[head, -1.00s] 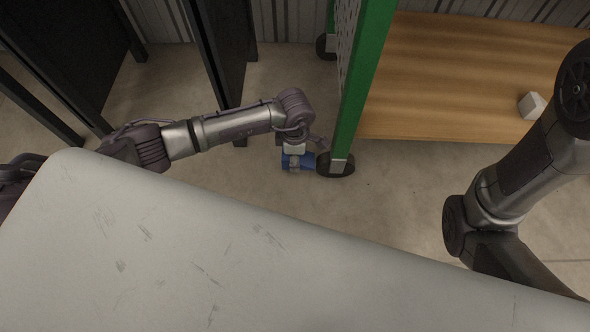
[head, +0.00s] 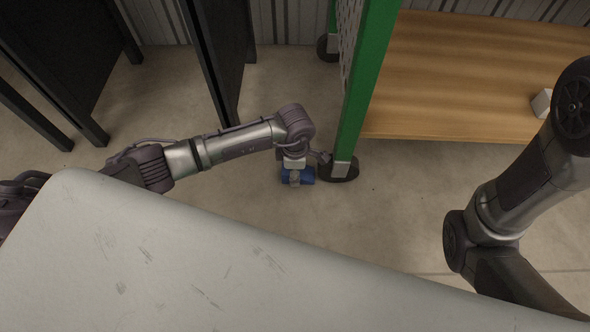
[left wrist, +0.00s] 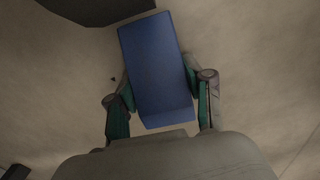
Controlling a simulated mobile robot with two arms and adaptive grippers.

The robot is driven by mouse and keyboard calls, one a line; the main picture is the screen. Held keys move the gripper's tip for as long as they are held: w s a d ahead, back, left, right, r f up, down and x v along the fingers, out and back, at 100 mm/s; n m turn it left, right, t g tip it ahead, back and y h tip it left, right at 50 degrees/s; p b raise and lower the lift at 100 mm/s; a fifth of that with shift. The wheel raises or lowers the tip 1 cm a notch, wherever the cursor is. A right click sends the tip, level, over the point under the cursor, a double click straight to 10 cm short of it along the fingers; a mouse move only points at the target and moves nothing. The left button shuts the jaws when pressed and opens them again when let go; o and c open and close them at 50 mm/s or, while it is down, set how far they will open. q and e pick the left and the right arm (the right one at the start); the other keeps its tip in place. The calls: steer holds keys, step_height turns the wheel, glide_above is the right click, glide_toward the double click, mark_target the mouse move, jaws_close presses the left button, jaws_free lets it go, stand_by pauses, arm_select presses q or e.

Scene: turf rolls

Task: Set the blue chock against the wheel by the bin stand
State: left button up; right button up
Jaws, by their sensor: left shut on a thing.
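The blue chock (head: 304,176) is low over the floor in the head view, just left of a dark wheel (head: 345,173) under a green upright (head: 366,85). My left gripper (head: 294,181) is shut on the chock, its fingers on both sides. The left wrist view shows the chock (left wrist: 156,65) between the fingers (left wrist: 160,108), with a dark round shape, likely the wheel (left wrist: 95,8), close beyond its far end. I cannot tell whether chock and wheel touch, or whether the chock rests on the floor. My right gripper is out of view.
A second dark wheel (head: 327,47) stands farther back. A wooden shelf (head: 450,85) with a white block (head: 541,103) lies right of the green upright. Black framed panels (head: 214,50) stand at left. A pale, scratched surface (head: 170,265) fills the foreground. Floor right of the front wheel is clear.

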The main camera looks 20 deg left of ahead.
arm_select(q)
steer(key=o, duration=1.4)
steer(key=shift+c, duration=0.2)
step_height(320, 180, up, 11)
steer(key=p, duration=0.8)
steer(key=shift+f, duration=0.2)
steer(key=shift+r+p, duration=0.6)
steer(key=shift+r, duration=0.2)
